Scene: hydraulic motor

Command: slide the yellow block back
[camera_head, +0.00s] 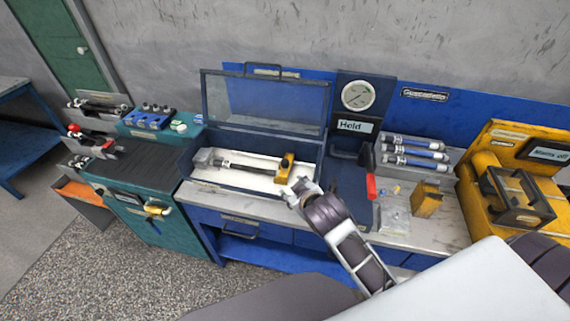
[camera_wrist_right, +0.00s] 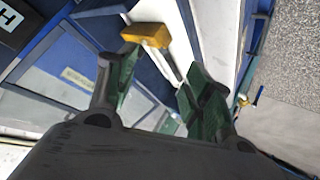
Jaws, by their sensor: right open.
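A yellow block (camera_head: 285,167) stands at the right end of a dark rod (camera_head: 245,166) in an open blue case with a white floor (camera_head: 222,178). A grey block (camera_head: 205,157) is at the rod's left end. My right gripper (camera_head: 299,188) is just in front of the yellow block. In the right wrist view its two green-padded fingers (camera_wrist_right: 158,72) are spread and empty. The yellow block (camera_wrist_right: 147,34) shows there beyond the fingertips, nearer the left finger. I see no clear contact. My left gripper is not in view.
The case's clear lid (camera_head: 265,103) stands raised behind. A gauge panel marked "Hold" (camera_head: 355,127) is to its right. A red handle (camera_head: 371,187), another yellow block (camera_head: 427,198), several cylinders (camera_head: 413,150) and a yellow machine (camera_head: 510,185) occupy the right side of the bench.

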